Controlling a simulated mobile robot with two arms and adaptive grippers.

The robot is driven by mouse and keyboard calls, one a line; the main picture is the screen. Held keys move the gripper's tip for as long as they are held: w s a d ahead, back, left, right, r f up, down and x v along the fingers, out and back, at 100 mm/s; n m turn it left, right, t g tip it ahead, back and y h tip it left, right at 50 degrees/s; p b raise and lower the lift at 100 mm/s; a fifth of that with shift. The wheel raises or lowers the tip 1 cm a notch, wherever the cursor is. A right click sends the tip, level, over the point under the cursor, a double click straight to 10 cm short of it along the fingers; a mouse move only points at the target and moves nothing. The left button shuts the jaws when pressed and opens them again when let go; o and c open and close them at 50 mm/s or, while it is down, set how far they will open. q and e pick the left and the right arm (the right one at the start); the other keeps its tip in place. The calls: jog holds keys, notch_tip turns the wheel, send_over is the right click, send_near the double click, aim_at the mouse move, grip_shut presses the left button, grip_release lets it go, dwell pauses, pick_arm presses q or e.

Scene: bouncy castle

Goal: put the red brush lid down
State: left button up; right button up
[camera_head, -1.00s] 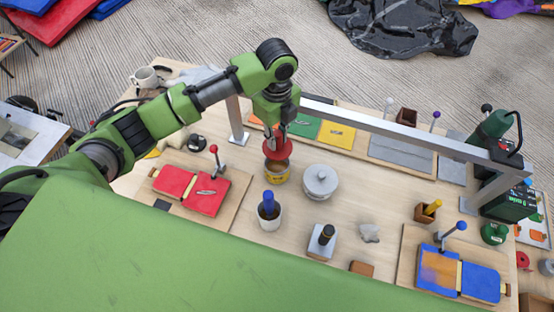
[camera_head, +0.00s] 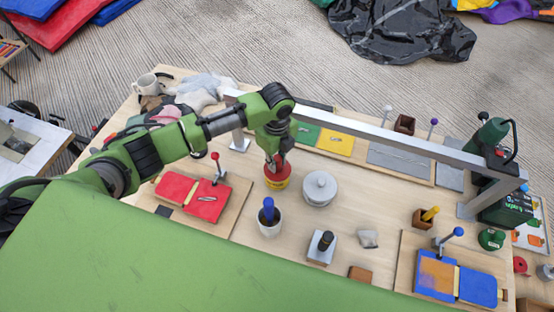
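My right gripper is not in view.
A round grey lidded pot (camera_head: 320,188) stands close on the right. A white cup with a blue-handled tool (camera_head: 269,218) stands in front. A red hinged press (camera_head: 193,196) lies left. A metal rail (camera_head: 375,130) crosses behind.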

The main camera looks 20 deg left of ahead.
pick_arm(q)
jog(key=o, duration=0.3)
jog(key=shift+r, duration=0.1)
notch_tip(320, 180, up, 12)
jog(key=b, duration=0.1)
jog(key=shift+b, duration=0.4)
dwell(0.4)
